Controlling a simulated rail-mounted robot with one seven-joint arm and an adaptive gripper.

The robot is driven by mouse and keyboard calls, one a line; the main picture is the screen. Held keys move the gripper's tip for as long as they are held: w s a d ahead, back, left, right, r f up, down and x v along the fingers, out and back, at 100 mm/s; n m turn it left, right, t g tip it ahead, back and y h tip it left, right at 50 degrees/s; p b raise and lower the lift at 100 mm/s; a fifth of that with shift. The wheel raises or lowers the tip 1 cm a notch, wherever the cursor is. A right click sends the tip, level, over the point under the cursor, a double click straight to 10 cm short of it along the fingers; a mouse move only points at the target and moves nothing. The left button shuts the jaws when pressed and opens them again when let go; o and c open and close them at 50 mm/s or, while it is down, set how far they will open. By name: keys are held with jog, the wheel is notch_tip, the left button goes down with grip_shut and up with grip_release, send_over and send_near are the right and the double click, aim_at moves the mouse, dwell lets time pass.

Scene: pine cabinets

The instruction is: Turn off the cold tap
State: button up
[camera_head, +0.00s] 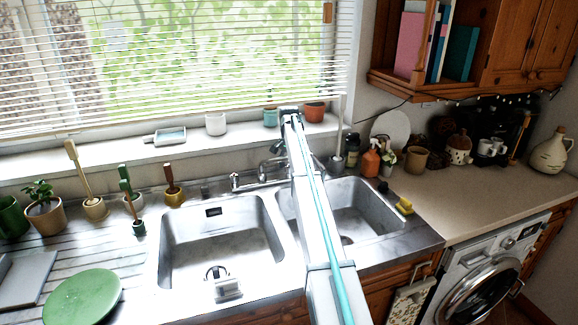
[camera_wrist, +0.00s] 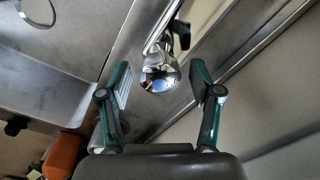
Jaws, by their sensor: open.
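A chrome tap knob (camera_wrist: 160,77) shows in the wrist view, between the two fingers of my gripper (camera_wrist: 160,85). The fingers are spread open, one on each side of the knob; I see no clear contact. The frames do not show whether this knob is hot or cold. In the head view, the chrome tap fitting (camera_head: 262,172) stands behind the sink, its left handle (camera_head: 236,181) in view. My arm crosses in front of its right part, and the fingers are not clear there. No running water is clearly visible.
A double steel sink (camera_head: 222,240) lies in front of the tap. An orange spray bottle (camera_head: 371,162) and yellow sponge (camera_head: 404,206) stand to the right. Potted brushes (camera_head: 94,207) stand to the left. Pots, including a white one (camera_head: 215,124), line the sill under the blinds.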

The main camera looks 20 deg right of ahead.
jog(key=c, duration=1.1)
jog(key=shift+c, duration=0.2)
jog(key=shift+m, duration=0.3)
jog(key=m, duration=0.9)
jog(key=shift+m, duration=0.3)
jog(key=o, duration=1.1)
